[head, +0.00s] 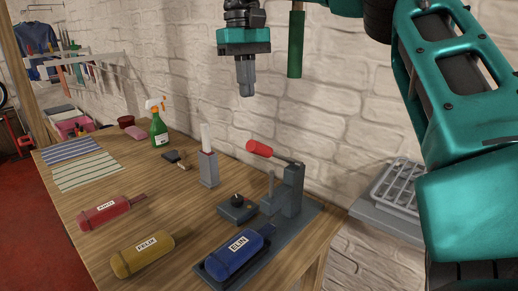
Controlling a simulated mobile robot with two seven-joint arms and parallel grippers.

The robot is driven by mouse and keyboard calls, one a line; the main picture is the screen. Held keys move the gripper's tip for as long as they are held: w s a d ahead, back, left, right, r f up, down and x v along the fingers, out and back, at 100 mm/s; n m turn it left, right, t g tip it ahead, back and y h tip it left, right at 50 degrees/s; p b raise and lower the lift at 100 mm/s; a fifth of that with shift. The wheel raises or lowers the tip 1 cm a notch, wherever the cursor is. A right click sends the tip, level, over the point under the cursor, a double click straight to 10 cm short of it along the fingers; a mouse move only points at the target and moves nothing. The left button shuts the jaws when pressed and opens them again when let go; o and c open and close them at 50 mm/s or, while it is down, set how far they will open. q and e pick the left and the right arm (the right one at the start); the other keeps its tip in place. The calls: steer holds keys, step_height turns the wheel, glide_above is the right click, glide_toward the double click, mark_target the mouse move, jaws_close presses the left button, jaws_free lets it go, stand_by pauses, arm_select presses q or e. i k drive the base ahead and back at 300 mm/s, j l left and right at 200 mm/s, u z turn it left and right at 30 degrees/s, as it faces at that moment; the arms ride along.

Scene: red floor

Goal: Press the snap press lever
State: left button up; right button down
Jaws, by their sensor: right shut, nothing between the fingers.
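The snap press (290,188) stands at the right end of the wooden workbench. It is dark grey, and its lever ends in a red handle (259,148) that points left and sits raised above the base. My right gripper (246,93) hangs fingers down, above and slightly left of the red handle in the picture. Its fingers are shut and empty, apart from the lever. My left gripper is not in view.
On the bench (160,208) lie a red bag (104,214), a yellow bag (143,256) and a small dark block (237,210). A grey holder (208,170) and a green spray bottle (158,130) stand near the white brick wall. A wire rack (402,190) is at right.

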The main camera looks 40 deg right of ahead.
mark_target(275, 154)
steer(key=k+j, duration=1.15)
steer(key=j, duration=0.25)
